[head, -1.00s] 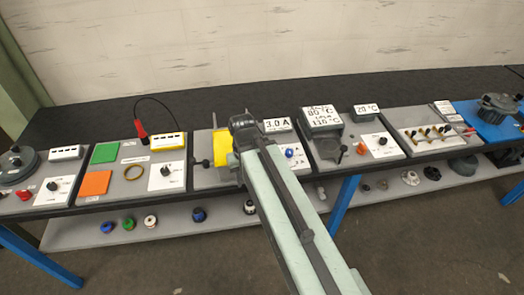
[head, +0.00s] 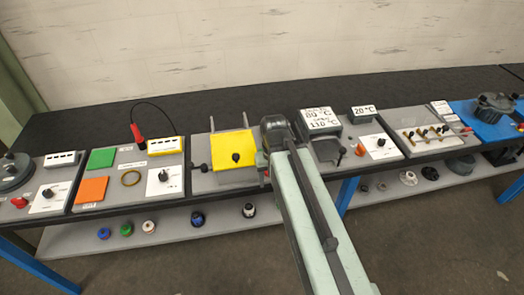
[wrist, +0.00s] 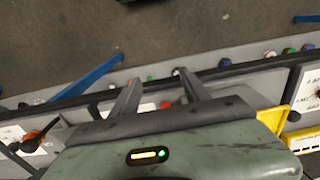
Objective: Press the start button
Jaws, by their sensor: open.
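My gripper (wrist: 158,77) is open and empty in the wrist view, its two dark fingers apart over the bench's front edge. In the head view my arm covers the station right of the yellow-lidded box, and the fingertips are hidden. A red knob or button (wrist: 166,104) shows between the fingers in the wrist view, partly hidden by the gripper body. A small green spot (wrist: 150,78) shows near the fingertips; I cannot tell whether it is a button or a part on the lower shelf. No start button can be clearly made out, and contact cannot be told.
The yellow-lidded box (head: 233,148) stands just left of my arm. The lower shelf (head: 175,228) holds several small parts. The floor in front is clear.

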